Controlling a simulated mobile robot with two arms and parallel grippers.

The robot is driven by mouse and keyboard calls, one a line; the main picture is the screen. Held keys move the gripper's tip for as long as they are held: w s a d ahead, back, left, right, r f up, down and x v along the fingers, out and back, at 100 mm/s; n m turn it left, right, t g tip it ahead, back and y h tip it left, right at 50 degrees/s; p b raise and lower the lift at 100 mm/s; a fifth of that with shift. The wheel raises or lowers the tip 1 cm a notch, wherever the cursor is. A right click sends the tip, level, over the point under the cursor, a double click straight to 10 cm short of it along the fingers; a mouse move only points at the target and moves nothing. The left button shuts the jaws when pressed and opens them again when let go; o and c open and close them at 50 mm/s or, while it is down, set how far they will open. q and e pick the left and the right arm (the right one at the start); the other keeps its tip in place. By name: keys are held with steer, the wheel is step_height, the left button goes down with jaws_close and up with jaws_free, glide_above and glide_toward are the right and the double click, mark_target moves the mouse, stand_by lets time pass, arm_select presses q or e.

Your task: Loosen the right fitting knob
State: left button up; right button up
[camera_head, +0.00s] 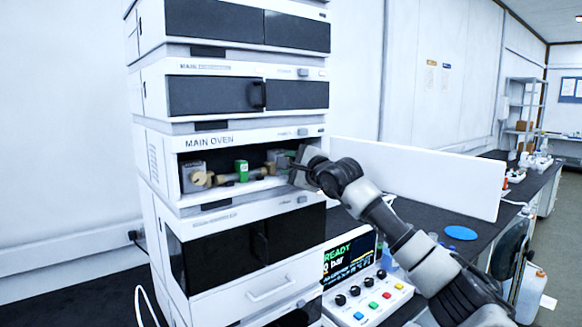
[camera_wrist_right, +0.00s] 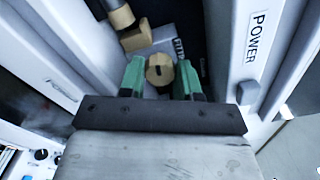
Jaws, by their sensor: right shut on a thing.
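The main oven (camera_head: 225,140) is open and holds a tan column (camera_head: 228,177) with a green part (camera_head: 241,168) between two grey blocks, one on the left (camera_head: 192,172) and one on the right (camera_head: 279,157). A tan left knob (camera_head: 202,179) sits by the left block. My right gripper (camera_head: 296,162) reaches into the oven's right side. In the right wrist view its green fingers (camera_wrist_right: 160,78) are shut on the tan, slotted right fitting knob (camera_wrist_right: 160,70). In the head view my gripper hides this knob. My left gripper is out of view.
The white oven door (camera_head: 430,172) stands open to the right, behind my right arm. Below, a control box (camera_head: 368,298) has knobs, coloured buttons and a screen (camera_head: 348,257) reading READY. A blue disc (camera_head: 461,233) lies on the dark bench. The POWER panel (camera_wrist_right: 252,50) is close on the gripper's right.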

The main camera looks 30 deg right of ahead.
steer(key=n, duration=0.3)
steer(key=shift+n, duration=0.3)
steer(key=shift+f+n, duration=0.15)
steer(key=shift+n, duration=1.55)
steer(key=o, duration=0.9)
steer(key=shift+a, duration=0.1)
steer(key=shift+c, duration=0.2)
steer(key=shift+o, duration=0.4)
